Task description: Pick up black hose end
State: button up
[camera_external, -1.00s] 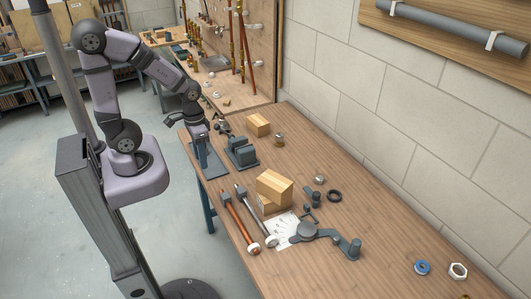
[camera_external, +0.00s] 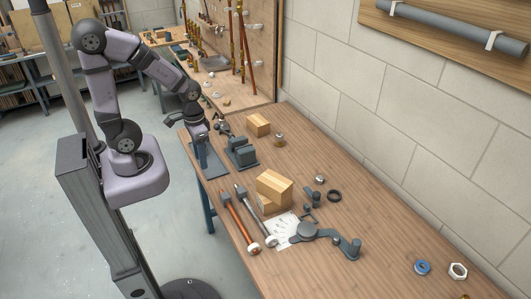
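My gripper (camera_external: 199,131) points down at the far left end of the workbench, over a grey-blue stand on a flat plate (camera_external: 211,171). The fingers are too small and dark to tell whether they are open or shut, or whether they touch anything. A small dark piece (camera_external: 222,127) lies just right of my gripper. I cannot tell whether it is the black hose end. A black ring (camera_external: 334,196) lies farther right on the bench, well away from my gripper. No black hose can be made out clearly.
A grey vise-like block (camera_external: 241,152) stands close right of my gripper. Wooden blocks (camera_external: 273,189), two long-handled tools (camera_external: 240,222) and a grey pipe bender (camera_external: 323,238) lie nearer the camera. The right part of the bench (camera_external: 385,222) is mostly clear.

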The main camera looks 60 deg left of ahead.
dwell(0.3)
jog(key=s+a+f+n+h+b, duration=0.1)
jog(key=s+a+f+n+b, duration=0.25)
jog(key=a+f+n, duration=0.55)
jog(key=s+a+f+n+h+b, duration=0.15)
jog(key=a+f+n+b, duration=0.4)
jog(key=a, duration=0.75)
jog(key=w+a+r+n+t+y, duration=0.1)
jog(key=w+a+r+n+t, duration=0.2)
jog(key=w+a+n, duration=0.7)
jog(key=n+t, duration=0.1)
jog(key=n, duration=0.7)
jog(key=shift+w+a+r, duration=0.2)
jog(key=shift+w+r, duration=0.15)
jog(key=shift+w, duration=0.05)
